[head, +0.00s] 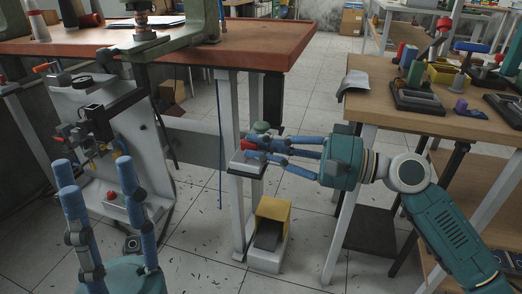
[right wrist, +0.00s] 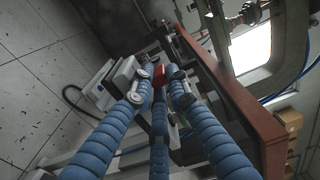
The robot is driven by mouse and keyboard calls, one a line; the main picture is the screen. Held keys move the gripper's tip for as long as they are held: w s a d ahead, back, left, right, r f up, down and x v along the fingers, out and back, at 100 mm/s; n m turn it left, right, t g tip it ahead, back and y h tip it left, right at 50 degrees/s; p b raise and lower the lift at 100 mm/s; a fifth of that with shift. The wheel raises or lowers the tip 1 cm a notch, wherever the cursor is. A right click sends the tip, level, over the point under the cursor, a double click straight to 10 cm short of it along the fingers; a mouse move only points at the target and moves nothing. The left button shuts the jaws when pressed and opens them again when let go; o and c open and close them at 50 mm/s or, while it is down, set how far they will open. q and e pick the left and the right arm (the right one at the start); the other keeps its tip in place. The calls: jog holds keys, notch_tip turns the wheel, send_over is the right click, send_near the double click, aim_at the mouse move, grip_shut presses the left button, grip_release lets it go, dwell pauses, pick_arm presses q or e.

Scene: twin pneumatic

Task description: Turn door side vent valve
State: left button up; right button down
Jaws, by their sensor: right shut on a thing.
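A small red part (head: 249,144), which looks like the vent valve's handle, sits by the top of the grey post beside the press table. My right gripper (head: 262,150) reaches in from the right and its blue fingers are shut on this red part. The right wrist view shows the red part (right wrist: 158,75) between the fingertips, with its lower side hidden by them. My left gripper (head: 93,166) is at the lower left, its fingers pointing up, spread apart and empty.
A red-brown table (head: 260,45) carries a green press frame above. A grey machine panel (head: 75,105) with fittings stands at left. A yellow foot pedal (head: 274,211) lies below on the floor. A wooden workbench (head: 440,120) with tools is at right, close to my right arm.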

jog(key=shift+f+g, duration=0.3)
dwell(0.5)
jog(key=c, duration=1.9)
grip_release()
jog(key=v, duration=1.2)
